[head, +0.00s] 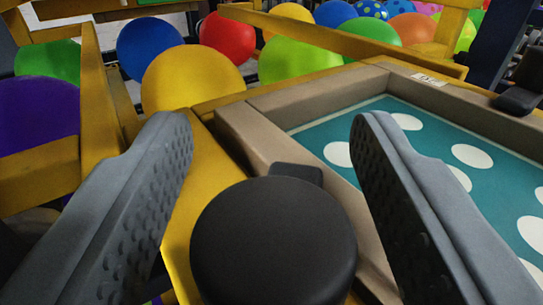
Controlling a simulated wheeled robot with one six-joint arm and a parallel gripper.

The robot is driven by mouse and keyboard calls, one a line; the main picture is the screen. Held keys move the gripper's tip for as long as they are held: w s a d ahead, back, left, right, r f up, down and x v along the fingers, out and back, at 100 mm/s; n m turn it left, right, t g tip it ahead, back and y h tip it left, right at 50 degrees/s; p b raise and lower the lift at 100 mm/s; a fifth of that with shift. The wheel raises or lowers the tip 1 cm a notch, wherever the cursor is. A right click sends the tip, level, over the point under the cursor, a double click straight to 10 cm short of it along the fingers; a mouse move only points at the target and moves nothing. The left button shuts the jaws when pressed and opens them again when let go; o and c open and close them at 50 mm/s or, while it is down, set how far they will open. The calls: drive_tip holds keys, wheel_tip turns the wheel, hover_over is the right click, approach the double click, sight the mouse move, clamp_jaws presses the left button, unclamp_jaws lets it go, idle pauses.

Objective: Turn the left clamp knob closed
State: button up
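A round black clamp knob (273,240) stands close to the camera at the bottom middle of the head view. A small dark clamp piece (296,172) shows just behind it, over the edge of the tan frame. My gripper (268,135) is open, with one grey finger to the left of the knob and the other to the right. Gaps show between the knob and both fingers, and the fingertips reach past it. The knob's underside and shaft are hidden.
A tan frame (246,140) surrounds a teal screen with white dots (470,155) at the right. A yellow machine beam (340,40) crosses behind. Several coloured balloons, including a yellow one (192,80), fill the back. Another dark clamp (518,100) sits at the far right edge.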

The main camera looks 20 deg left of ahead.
drive_tip(key=shift+n+g+y, duration=0.4)
drive_tip(key=shift+n+y, duration=0.4)
drive_tip(key=shift+y, duration=0.4)
